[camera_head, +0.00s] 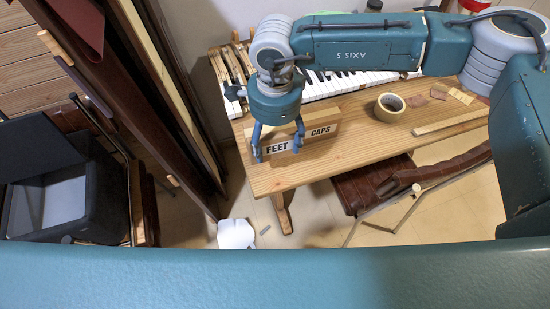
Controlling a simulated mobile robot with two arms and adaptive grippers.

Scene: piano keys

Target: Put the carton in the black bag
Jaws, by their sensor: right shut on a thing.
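The carton (322,131) is a small brown box with white labels reading FEET and CAPS. It is at the near left corner of the wooden table; I cannot tell whether it touches the tabletop. My right gripper (278,151) points down at the carton's left part, one finger on each side of the FEET label, shut on it. The black bag (102,215) is at the far left, low down, open at the top with a light grey inside. My left gripper is not in view.
Tall dark panels (130,90) stand between table and bag. A white piece (236,234) lies on the floor.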

